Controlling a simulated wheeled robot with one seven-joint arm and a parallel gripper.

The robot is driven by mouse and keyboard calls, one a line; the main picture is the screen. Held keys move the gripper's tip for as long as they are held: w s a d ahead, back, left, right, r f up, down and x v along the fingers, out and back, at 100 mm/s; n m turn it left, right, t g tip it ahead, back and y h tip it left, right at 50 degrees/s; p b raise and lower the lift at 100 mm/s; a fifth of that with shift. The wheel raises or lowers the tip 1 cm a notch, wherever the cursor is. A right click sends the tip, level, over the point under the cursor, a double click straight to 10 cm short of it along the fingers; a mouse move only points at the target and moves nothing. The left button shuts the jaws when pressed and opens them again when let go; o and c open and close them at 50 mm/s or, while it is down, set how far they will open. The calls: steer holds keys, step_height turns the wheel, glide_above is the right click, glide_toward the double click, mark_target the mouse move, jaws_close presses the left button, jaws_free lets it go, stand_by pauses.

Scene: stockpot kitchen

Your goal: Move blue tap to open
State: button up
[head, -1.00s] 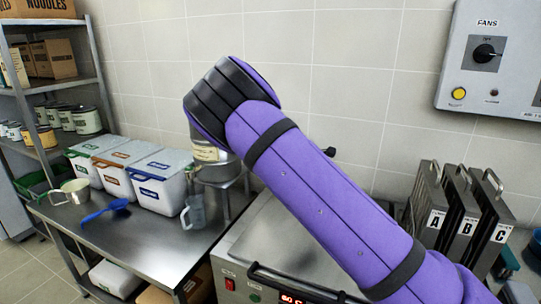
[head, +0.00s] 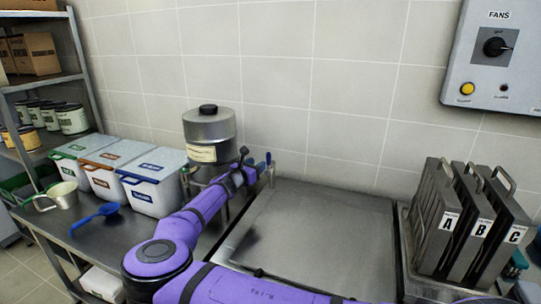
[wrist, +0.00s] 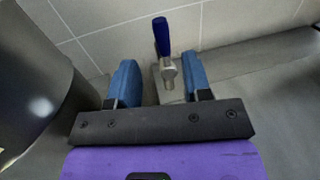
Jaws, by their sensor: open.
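The blue tap shows in the wrist view as a blue lever handle (wrist: 162,36) on a metal tap body (wrist: 168,73). The handle points up in that picture. In the head view the blue handle (head: 268,158) is small and stands upright at the back of the steel counter. My gripper (wrist: 159,62) is open, its two blue fingers on either side of the tap, with visible gaps and no clear contact. The handle reaches beyond the fingertips in the wrist view. In the head view my gripper (head: 255,169) is beside the tap, partly hidden by my wrist.
A steel urn (head: 209,127) stands just left of the gripper; its dark side fills the wrist view's left. The tiled wall is close behind the tap. The flat steel top (head: 310,230) is clear. Labelled panels (head: 437,215) stand at right, lidded bins (head: 152,190) at left.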

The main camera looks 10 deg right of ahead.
glide_above(271, 169)
steer(key=shift+w, duration=0.1)
stand_by(0.4)
jaws_close()
